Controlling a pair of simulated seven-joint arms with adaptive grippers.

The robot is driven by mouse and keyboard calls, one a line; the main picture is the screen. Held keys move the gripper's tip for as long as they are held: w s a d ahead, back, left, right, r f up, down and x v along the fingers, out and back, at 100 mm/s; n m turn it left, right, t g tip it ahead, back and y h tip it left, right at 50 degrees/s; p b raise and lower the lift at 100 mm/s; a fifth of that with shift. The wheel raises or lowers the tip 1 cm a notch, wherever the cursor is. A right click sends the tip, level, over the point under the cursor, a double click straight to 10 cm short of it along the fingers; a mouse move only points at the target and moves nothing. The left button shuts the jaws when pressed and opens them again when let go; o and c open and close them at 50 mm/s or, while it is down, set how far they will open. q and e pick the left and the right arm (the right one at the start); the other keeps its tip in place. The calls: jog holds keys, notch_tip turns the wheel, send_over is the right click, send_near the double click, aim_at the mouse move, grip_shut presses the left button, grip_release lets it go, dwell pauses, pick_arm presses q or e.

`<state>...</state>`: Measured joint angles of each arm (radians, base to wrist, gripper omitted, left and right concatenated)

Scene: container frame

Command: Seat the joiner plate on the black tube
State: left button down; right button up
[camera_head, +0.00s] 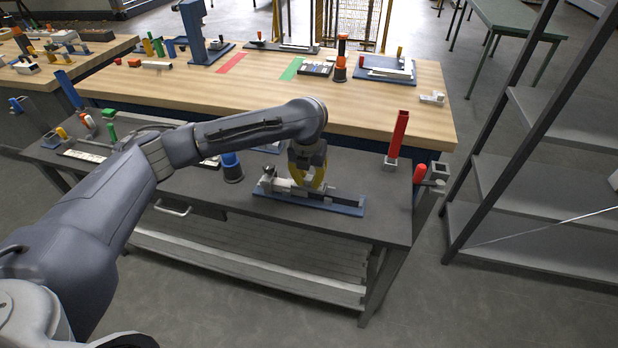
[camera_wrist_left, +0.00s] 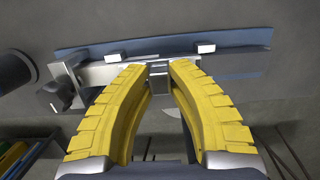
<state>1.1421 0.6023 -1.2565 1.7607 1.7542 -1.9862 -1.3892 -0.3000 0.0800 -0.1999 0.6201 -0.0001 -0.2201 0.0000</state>
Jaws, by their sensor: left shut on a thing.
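My left gripper (camera_head: 308,182) comes down over a blue-based fixture (camera_head: 345,209) on the grey bench. In the left wrist view, its yellow fingers (camera_wrist_left: 159,78) close in on a small grey piece (camera_wrist_left: 158,68), which looks like the joiner plate; most of it is hidden by the fingertips. The black tube (camera_head: 340,199) lies along the fixture, to the right of the fingers in the head view. The held piece is at or just above the line of the tube; I cannot tell whether they touch. My right gripper is not in view.
A grey clamp block (camera_head: 269,182) stands at the fixture's left end. A blue and black cylinder (camera_head: 232,167) stands left of it. A red post in a grey socket (camera_head: 397,138) stands behind, to the right.

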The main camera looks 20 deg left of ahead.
pick_arm(q)
jog(key=shift+f, duration=0.75)
dwell(0.4)
jog(key=c, duration=0.6)
grip_release()
jog(key=shift+r, duration=0.1)
jog(key=shift+r, duration=3.4)
